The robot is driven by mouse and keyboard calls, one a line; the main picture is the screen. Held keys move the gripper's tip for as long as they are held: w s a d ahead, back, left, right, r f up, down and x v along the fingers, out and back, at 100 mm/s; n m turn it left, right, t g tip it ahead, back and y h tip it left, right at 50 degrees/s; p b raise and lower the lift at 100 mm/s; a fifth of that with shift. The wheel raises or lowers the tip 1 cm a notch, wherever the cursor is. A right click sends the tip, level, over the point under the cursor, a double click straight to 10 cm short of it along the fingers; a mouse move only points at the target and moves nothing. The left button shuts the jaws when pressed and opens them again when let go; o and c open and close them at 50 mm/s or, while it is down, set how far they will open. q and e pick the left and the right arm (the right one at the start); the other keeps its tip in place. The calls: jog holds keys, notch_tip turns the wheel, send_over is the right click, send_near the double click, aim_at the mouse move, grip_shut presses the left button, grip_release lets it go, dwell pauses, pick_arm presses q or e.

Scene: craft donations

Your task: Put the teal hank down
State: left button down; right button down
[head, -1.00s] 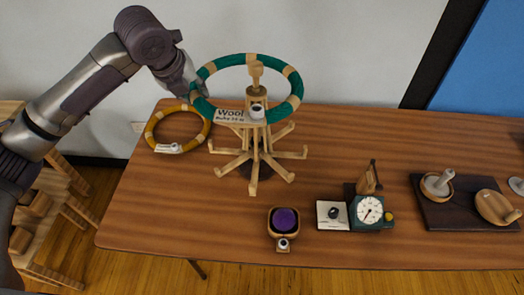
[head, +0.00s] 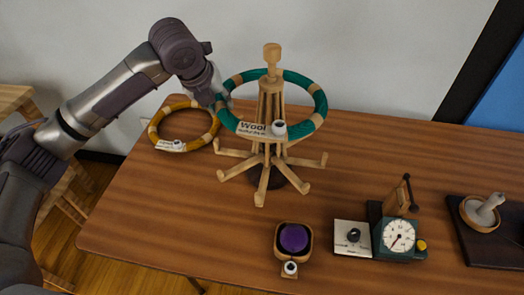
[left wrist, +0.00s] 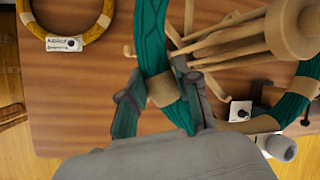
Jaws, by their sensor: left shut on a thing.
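The teal hank (head: 321,97), a ring with tan bands and a "Wool" tag, is held level around the upper ribs of the wooden swift (head: 265,145). The swift's knob (head: 272,52) stands above the ring, and its spread feet are below it. My left gripper (head: 218,100) is shut on the ring's left side. In the left wrist view the fingers (left wrist: 165,92) straddle the teal ring (left wrist: 150,35) at a tan band. Whether the ring touches the ribs I cannot tell. My right gripper is not in view.
A mustard hank (head: 155,132) with a tag lies on the wooden table (head: 150,215), left of the swift. In front are a purple-topped wooden piece (head: 293,238), a white card (head: 352,238) and a green dial scale (head: 398,238). A dark tray (head: 470,245) is at right.

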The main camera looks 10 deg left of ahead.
pick_arm(q)
notch_tip(320, 180, down, 17)
jog(key=p, duration=0.2)
jog(key=shift+f, duration=0.2)
jog(key=c, duration=0.8)
grip_release()
